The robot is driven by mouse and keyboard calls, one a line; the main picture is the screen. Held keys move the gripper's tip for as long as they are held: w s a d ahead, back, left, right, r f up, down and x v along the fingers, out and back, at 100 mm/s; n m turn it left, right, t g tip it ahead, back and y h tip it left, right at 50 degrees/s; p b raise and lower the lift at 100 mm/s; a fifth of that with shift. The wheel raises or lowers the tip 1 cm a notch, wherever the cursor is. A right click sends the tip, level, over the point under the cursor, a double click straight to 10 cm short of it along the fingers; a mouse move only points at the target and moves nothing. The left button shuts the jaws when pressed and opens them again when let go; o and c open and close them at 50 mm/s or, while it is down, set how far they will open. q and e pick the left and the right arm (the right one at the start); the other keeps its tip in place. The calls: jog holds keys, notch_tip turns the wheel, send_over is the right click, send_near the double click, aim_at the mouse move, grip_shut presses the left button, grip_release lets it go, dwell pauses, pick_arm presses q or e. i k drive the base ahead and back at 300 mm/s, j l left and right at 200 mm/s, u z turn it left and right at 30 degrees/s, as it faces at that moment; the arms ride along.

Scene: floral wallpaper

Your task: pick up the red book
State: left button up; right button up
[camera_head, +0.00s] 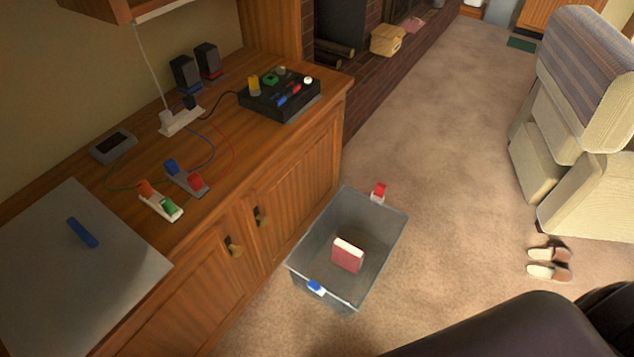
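A red book (346,257) with pale page edges stands inside a grey open bin (378,277) on the carpet. The book is upright or slightly tilted near the middle of the bin; its exact contact with the walls cannot be told. The bin has a red tab (379,191) on its far rim and a blue tab (315,287) on its near rim. Neither of my grippers shows in the head view.
A wooden cabinet (295,180) stands left of the bin, with a black box (279,95), a power strip (182,120) and speakers on top. A cream armchair (560,120) and slippers (549,262) are at right. Carpet between is clear. A dark rounded shape fills the lower right.

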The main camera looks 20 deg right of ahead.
aim_at(350, 256)
jog(key=z, duration=0.9)
jog(key=i+l+u, duration=0.3)
jog(key=l+u, duration=0.2)
jog(key=l, duration=0.45)
jog(key=i+l+u, duration=0.1)
jog(key=l+u, duration=0.35)
jog(key=l, duration=0.5)
jog(key=l+u, duration=0.5)
jog(key=l, duration=0.5)
